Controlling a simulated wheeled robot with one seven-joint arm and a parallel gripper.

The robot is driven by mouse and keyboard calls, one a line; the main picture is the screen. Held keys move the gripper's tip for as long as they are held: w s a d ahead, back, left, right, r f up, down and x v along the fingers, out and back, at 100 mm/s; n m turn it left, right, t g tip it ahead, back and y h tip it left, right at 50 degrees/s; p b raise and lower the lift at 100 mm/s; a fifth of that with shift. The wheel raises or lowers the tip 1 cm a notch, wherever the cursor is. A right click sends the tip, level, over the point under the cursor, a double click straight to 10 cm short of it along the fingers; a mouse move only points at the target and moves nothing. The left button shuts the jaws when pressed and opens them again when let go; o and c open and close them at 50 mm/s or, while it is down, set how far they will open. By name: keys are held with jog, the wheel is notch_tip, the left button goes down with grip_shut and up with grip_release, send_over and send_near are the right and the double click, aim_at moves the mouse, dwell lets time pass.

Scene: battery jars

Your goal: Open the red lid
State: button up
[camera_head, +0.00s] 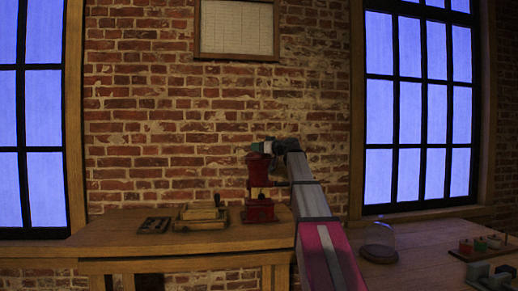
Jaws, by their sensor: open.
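At the right edge stands a low wooden rack (463,255) with several small jars. One has a red lid (466,245), and a green-topped one (480,244) is beside it. The red lid looks seated on its jar, though it is too small to tell for sure. My arm reaches up from the lower middle, and my gripper (260,148) is at its far end, open. It appears at the top of a red device on the left table, far to the left of the rack. Whether it touches the device cannot be told.
The red device (259,209) stands on a wooden table (100,243), beside a wooden box-like tool (201,216) and a dark slotted piece (154,225). A glass dome (379,241) stands on the right table. Grey blocks (487,277) lie before the rack. A brick wall is behind.

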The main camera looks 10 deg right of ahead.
grip_shut()
jog(key=shift+r, duration=0.1)
